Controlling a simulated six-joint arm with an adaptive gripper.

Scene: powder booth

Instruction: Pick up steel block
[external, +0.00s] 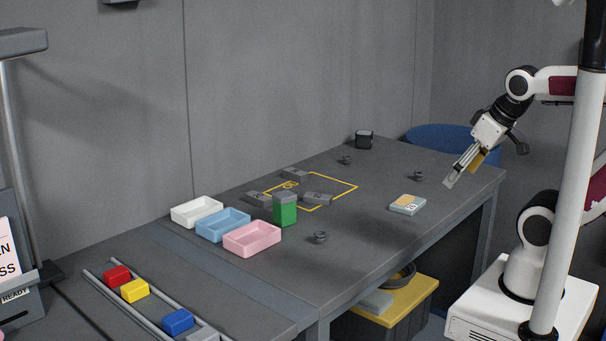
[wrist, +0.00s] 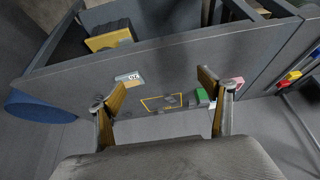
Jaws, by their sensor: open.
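Several grey, steel-looking blocks lie in and around a yellow square outline on the table: one at the back (external: 293,173), one at the left (external: 258,198) and one at the front (external: 318,198). I cannot tell which is the steel block. In the wrist view, small grey blocks (wrist: 168,100) show inside the outline. My gripper (external: 449,181) is at the right end of the table, above it, well apart from the blocks. Its two fingers are spread and empty in the wrist view (wrist: 161,82).
White (external: 196,222), blue (external: 222,236) and pink (external: 252,250) trays lie to the left. A labelled flat piece (external: 408,206) and small dark knobs (external: 418,176) are on the otherwise clear right side.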

